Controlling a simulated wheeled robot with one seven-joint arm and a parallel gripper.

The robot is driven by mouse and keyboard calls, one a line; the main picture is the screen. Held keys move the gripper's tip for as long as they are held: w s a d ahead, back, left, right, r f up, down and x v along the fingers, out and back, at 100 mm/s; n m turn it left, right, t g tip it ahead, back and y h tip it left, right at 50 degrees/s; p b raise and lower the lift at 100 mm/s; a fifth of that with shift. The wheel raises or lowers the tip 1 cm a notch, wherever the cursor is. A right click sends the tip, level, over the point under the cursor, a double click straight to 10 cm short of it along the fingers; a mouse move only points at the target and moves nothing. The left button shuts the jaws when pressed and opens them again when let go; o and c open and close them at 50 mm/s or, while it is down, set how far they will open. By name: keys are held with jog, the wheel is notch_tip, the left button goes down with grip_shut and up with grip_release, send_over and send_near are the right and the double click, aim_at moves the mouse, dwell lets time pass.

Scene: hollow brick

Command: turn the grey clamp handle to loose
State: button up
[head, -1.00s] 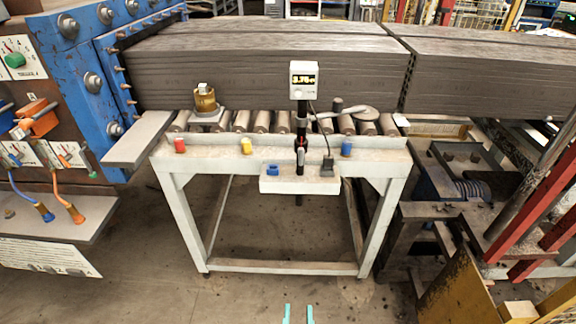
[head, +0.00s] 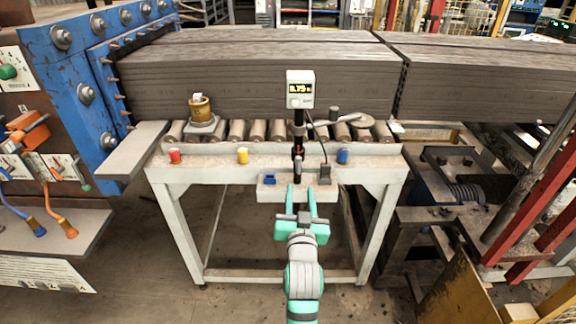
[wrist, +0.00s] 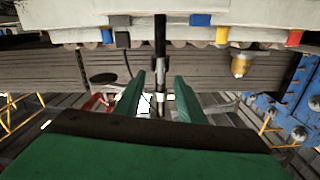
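The grey clamp handle (head: 297,166) hangs on the dark post (head: 299,117), just below a red-marked collar. A small display box (head: 300,89) with lit yellow digits tops the post. My gripper (head: 301,188) is open and empty in front of the post, its two teal fingers pointing toward the handle. In the wrist view, which looks upside down, my gripper (wrist: 159,88) has its fingers apart on either side of the post's line, with the grey handle (wrist: 160,102) seen between them. I cannot tell whether the fingers touch it, nor the handle's exact setting.
A white tray (head: 267,194) with a blue block (head: 269,179) and a dark block (head: 325,174) sits at the post's foot. Red (head: 174,156), yellow (head: 242,156) and blue (head: 343,156) pieces line the bench edge. A brass-coloured pot (head: 201,109) stands on the rollers.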

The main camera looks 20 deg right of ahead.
aim_at(298, 167)
jog(key=x, duration=0.4)
jog(key=r+x, duration=0.1)
jog(key=x, duration=0.6)
jog(key=shift+w+r, duration=0.15)
jog(key=shift+w, duration=0.2)
jog(key=shift+c, duration=0.6)
jog(key=shift+w, duration=0.1)
grip_shut()
